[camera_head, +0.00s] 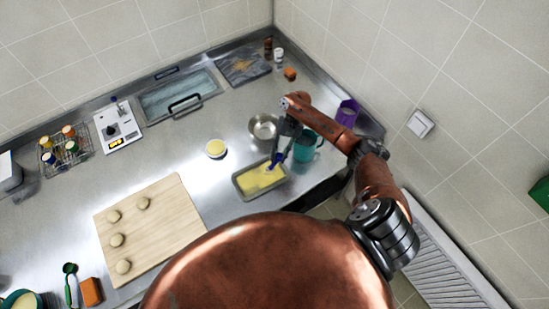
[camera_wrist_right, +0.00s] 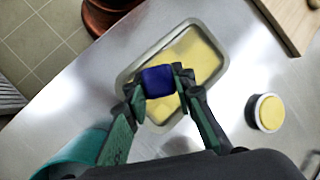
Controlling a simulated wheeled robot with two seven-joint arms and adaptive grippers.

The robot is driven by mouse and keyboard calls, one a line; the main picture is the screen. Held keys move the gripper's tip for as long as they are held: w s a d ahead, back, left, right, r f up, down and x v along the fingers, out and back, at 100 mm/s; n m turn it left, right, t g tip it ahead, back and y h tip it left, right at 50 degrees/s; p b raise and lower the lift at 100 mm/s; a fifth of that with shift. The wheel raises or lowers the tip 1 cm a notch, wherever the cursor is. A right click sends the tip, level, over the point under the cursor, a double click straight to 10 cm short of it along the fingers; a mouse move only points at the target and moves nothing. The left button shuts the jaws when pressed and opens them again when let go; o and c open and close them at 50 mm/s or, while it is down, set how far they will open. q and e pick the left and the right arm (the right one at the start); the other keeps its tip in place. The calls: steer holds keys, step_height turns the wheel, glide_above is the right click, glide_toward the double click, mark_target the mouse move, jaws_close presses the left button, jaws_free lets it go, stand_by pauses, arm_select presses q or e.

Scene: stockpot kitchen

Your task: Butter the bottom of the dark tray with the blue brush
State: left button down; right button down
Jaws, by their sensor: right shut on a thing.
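The dark tray (camera_head: 243,187) lies on the steel counter, with yellow butter over much of its bottom. It also shows in the right wrist view, where its rim (camera_wrist_right: 222,56) surrounds the yellow layer. My right gripper (camera_head: 279,157) is shut on the blue brush (camera_wrist_right: 158,80) and holds it over the tray. In the head view the brush's blue part (camera_head: 272,166) is at the tray's upper right. Its bristle end is hidden in the wrist view, so I cannot tell whether it touches the bottom. My left gripper is not in view.
A small bowl of butter (camera_head: 216,147) stands behind the tray, near a metal bowl (camera_head: 263,127). A teal mug (camera_head: 306,146) is close to my right gripper. A wooden board (camera_head: 160,230) with several dough balls lies to the left.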

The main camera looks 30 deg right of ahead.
steer(key=shift+w+d+b, duration=0.65)
steer(key=shift+d+b, duration=0.15)
steer(key=shift+d, duration=2.7)
steer(key=shift+w+a+p, duration=0.55)
steer(key=shift+w+a, duration=0.6)
steer(key=shift+a, duration=9.35)
steer(key=d, duration=1.4)
steer(key=shift+s+d, duration=0.15)
steer(key=shift+s, duration=0.05)
